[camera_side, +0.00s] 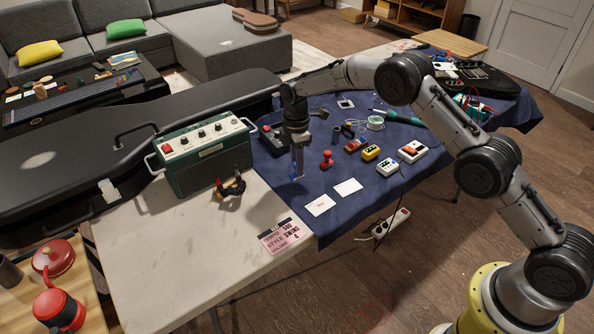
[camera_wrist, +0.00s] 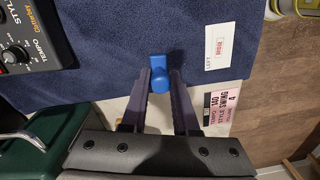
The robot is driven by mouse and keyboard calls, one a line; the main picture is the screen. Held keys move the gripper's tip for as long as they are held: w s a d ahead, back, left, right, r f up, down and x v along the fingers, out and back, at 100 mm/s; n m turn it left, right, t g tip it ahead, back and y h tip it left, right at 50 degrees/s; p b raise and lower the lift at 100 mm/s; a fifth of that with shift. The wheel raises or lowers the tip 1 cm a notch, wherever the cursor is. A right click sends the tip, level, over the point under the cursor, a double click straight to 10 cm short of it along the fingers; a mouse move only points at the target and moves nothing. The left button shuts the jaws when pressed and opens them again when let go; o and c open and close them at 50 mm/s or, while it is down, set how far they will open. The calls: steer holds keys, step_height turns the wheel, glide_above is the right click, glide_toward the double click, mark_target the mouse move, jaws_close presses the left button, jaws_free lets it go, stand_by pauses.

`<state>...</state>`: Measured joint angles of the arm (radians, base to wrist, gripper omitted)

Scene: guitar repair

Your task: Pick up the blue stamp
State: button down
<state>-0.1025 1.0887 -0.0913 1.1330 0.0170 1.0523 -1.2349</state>
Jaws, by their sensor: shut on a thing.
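I cannot tell whether the stamp touches the cloth. A red stamp (camera_side: 327,158) stands on the cloth to the right of my gripper.
Two white cards (camera_side: 320,205) (camera_side: 348,187) lie in front. Several coloured pedals (camera_side: 412,151) stand right. A pink card (camera_side: 281,236) lies on the bare table (camera_side: 170,255).

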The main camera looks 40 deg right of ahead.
steer(key=s+d+r, duration=0.1)
steer(key=s+r, duration=0.9)
steer(key=s, duration=0.4)
steer(key=shift+d, duration=0.25)
steer(key=c, duration=1.2)
jaws_free()
jaws_close()
jaws_free()
jaws_close()
glide_above(348, 187)
step_height(348, 187, down, 6)
steer(key=shift+f, duration=2.9)
